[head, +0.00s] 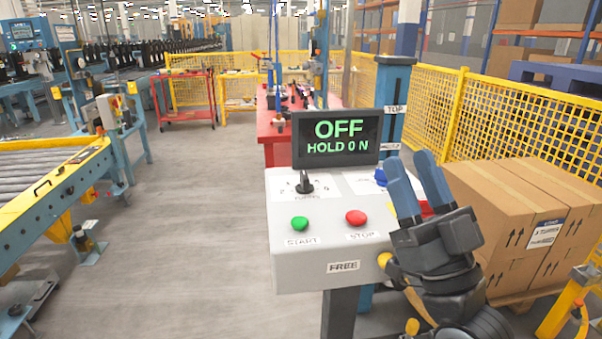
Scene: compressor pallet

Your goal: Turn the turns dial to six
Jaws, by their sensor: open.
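The turns dial (305,184) is a black knob on the left of the white sloped top of the control box (330,217). Faint marks surround it and a label sits just below it; the numbers and the pointer's exact setting are too small to read. The display (338,138) above reads "OFF" and "HOLD 0 N". My gripper (408,158) is open and empty, with two blue fingers pointing up. It shows at the right edge of the box, to the right of the dial and apart from it in the picture.
A green start button (300,223) and a red stop button (356,217) sit in front of the dial. A blue knob (380,176) is partly hidden by my fingers. Cardboard boxes (520,220) stand at the right. The floor (190,240) left of the box is clear.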

